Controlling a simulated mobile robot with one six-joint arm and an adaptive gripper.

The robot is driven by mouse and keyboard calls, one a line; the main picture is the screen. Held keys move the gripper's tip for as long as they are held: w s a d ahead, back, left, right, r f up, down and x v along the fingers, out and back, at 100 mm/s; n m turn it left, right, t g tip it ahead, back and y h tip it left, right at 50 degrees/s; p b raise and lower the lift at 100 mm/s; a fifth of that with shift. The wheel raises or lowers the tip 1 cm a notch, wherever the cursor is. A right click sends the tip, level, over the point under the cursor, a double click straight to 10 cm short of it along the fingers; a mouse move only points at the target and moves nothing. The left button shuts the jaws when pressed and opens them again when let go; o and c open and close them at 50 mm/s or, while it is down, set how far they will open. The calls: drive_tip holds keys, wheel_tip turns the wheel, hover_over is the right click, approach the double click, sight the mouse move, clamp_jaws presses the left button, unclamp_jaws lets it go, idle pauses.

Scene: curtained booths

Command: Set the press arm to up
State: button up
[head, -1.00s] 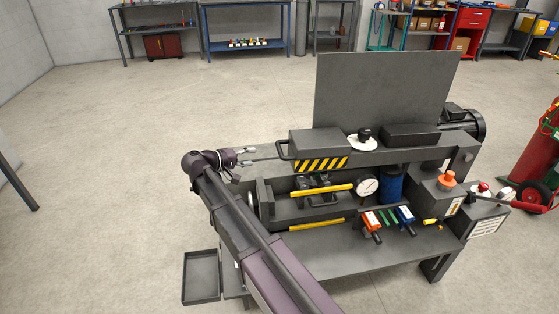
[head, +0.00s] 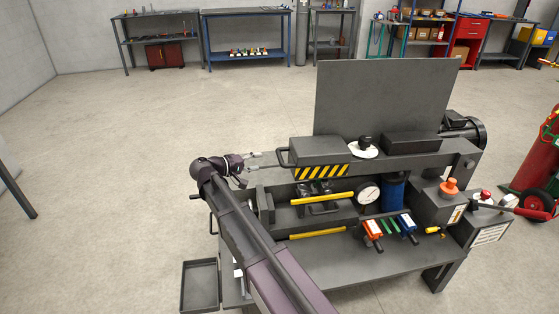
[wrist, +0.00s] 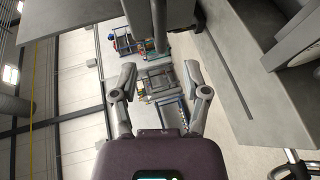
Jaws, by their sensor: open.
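The press arm (head: 400,158) is a dark grey beam across the back of the bench machine. It looks roughly level, with a yellow-and-black striped block (head: 320,171) near its left end and a pivot at the right. A thin bar handle (head: 281,157) sticks out at its left end. My gripper (head: 251,167) is just left of this handle, fingers apart and empty. In the wrist view, my gripper (wrist: 160,80) is spread, with no object held between its fingertips. A dark vertical bar (wrist: 158,25) shows beyond the fingers; I cannot tell whether it is the handle.
A large grey panel (head: 385,95) stands behind the press arm. Yellow bars (head: 322,198), a gauge (head: 368,194), a blue cylinder (head: 392,190) and an orange knob (head: 449,187) sit on the machine. A tray (head: 199,286) is at lower left. The floor to the left is clear.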

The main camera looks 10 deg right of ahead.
sight(280, 156)
drive_tip(key=b+x, duration=0.2)
drive_tip(key=x, duration=0.8)
drive_tip(key=shift+f, duration=0.15)
drive_tip(key=shift+d, duration=0.1)
clamp_jaws()
